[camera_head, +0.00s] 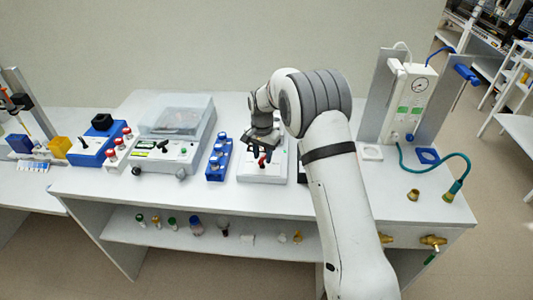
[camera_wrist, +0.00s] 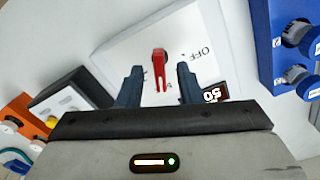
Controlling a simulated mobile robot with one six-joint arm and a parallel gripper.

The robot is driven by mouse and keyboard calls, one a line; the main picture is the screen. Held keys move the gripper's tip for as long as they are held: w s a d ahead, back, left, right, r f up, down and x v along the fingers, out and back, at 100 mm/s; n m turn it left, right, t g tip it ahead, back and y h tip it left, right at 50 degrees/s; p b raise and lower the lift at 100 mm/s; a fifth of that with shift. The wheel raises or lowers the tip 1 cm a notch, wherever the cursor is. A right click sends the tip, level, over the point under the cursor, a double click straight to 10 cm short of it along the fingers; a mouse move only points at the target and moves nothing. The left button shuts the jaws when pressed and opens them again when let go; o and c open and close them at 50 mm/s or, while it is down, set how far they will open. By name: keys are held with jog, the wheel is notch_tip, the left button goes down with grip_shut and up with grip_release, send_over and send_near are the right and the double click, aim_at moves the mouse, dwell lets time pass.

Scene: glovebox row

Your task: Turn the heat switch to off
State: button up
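The heat switch is a red lever (camera_wrist: 159,65) on a white box (camera_wrist: 140,50). In the wrist view the lever lies between my open fingers, pointing down the picture, with clear gaps on both sides. The word OFF is printed on the box to the right of the lever and appears rotated. A small dark display (camera_wrist: 214,92) is partly hidden behind my right finger. In the head view my gripper (camera_head: 264,149) is over the box (camera_head: 247,172), with the red lever (camera_head: 262,160) just below the fingers. My gripper in the wrist view (camera_wrist: 159,75) is open and empty.
A blue rack of capped vials (camera_head: 217,158) stands close left of the box. Further left is a lidded instrument (camera_head: 168,152). A dark-topped device (camera_wrist: 72,93) is beside the box. At right, a gauge panel (camera_head: 412,100) and teal hose (camera_head: 432,176) stand beyond my arm.

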jog(key=shift+c, duration=0.4)
grip_shut()
jog(key=shift+d+f, duration=0.1)
jog(key=shift+d, duration=0.3)
jog(key=shift+a, duration=0.25)
jog(key=shift+a+f+n+b, duration=0.1)
jog(key=shift+f+n+b, duration=0.1)
jog(key=shift+n+b, duration=0.9)
jog(key=n+b, duration=0.2)
jog(key=n, duration=0.4)
jog(key=shift+s+a, duration=0.1)
jog(key=shift+s, duration=0.05)
jog(key=shift+n, duration=0.4)
jog(key=shift+o, duration=0.4)
grip_release()
jog(key=shift+r, duration=0.15)
